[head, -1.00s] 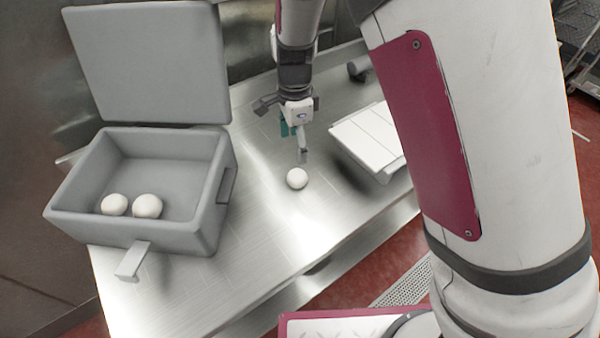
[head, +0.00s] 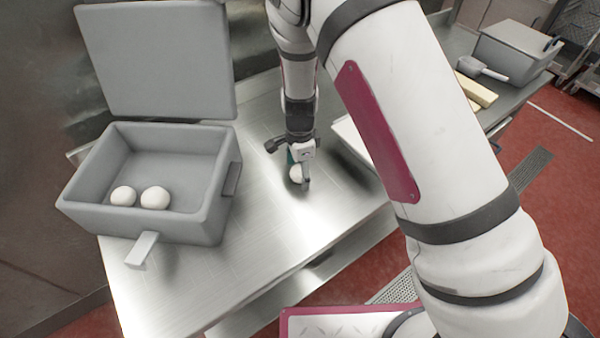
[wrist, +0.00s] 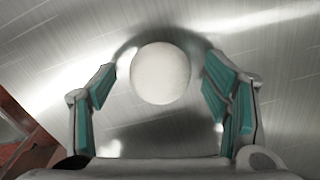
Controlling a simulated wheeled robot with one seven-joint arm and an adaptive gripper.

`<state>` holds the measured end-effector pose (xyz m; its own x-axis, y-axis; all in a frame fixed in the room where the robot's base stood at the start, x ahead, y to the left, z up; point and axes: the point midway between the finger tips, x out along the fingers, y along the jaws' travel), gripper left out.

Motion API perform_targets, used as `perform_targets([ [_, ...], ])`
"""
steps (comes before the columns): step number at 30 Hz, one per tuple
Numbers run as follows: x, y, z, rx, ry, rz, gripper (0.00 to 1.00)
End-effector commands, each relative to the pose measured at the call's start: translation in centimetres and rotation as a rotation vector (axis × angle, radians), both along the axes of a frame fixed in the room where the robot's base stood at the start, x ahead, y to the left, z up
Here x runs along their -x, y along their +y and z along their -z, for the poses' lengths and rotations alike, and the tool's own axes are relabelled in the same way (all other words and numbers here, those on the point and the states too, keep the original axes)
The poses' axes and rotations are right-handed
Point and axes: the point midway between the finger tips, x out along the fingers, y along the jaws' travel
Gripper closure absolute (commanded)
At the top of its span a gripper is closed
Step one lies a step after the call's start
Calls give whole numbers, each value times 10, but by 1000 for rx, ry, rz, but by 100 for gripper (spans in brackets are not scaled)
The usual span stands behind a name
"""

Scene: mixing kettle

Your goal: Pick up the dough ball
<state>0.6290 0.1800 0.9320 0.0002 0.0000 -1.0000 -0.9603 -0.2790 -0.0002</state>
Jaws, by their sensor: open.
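A white dough ball (head: 295,173) sits on the steel table. It also shows in the wrist view (wrist: 160,73), between the fingertips of my open gripper (wrist: 160,78), with a gap on each side. In the head view my gripper (head: 302,170) is down at the ball, and one finger hides part of it. Two more dough balls (head: 123,196) (head: 155,198) lie inside the open grey box at the left.
The grey box (head: 140,228) stands on the steel table (head: 215,275) with its lid raised. A white tray (head: 350,138) is right of my gripper, partly hidden by my arm. A grey container (head: 512,55) and a scoop (head: 480,70) are at the far right.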

Motion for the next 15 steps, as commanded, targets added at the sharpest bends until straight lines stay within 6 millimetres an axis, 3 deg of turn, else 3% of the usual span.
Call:
perform_targets([
  [5,0,0,0,0,-1,0,30],
  [12,0,0,0,0,-1,-1,82],
  [15,0,0,0,0,0,-1,83],
])
